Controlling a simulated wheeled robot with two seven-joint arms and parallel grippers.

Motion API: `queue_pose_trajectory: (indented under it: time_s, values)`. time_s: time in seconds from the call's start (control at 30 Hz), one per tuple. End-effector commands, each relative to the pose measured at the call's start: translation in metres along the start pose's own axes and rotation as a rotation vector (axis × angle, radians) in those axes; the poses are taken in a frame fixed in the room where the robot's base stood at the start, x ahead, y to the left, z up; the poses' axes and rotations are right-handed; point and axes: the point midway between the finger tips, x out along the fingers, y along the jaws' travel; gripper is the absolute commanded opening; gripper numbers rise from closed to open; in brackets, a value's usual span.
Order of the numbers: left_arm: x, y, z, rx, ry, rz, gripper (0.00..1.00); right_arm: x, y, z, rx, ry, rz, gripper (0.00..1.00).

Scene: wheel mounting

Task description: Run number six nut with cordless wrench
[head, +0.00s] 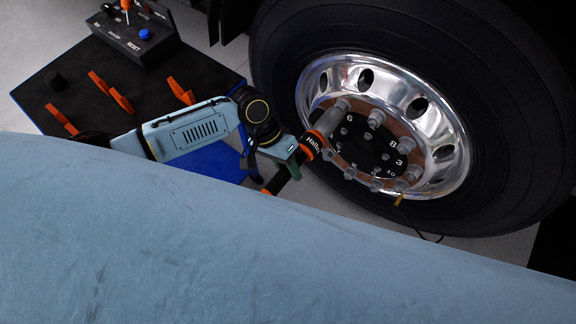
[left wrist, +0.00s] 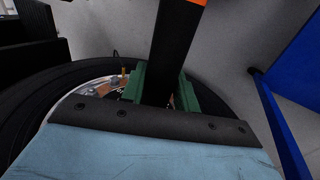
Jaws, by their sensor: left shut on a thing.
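The cordless wrench (head: 313,144) is black with orange bands and a grey socket end. My left gripper (head: 291,165) is shut on its black handle, which also shows between green finger pads in the left wrist view (left wrist: 168,50). The socket end points up and right to the upper left nuts of the wheel (head: 376,118), beside the printed 6 (head: 349,118). I cannot tell whether the socket is seated on the number six nut. Several grey nuts ring the black hub plate (head: 366,150). My right gripper is not in view.
A black mat (head: 40,90) with orange holders (head: 120,99) lies left of the wheel. A control box (head: 135,38) with a blue button stands at its back. A blue frame (left wrist: 272,110) shows at the right in the left wrist view. A yellow-tipped cable hangs below the rim.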

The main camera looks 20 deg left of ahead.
Motion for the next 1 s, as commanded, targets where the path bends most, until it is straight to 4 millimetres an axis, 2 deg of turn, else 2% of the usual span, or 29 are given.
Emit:
queue_pose_trajectory:
  time_s: [0.53,1.0]
  values:
    - [-0.002,0.002,-0.002,0.003,0.004,0.003,0.0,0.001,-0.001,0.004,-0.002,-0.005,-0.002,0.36]
    - [-0.001,0.002,-0.014,0.003,0.004,0.004,0.0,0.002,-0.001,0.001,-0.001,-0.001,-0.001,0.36]
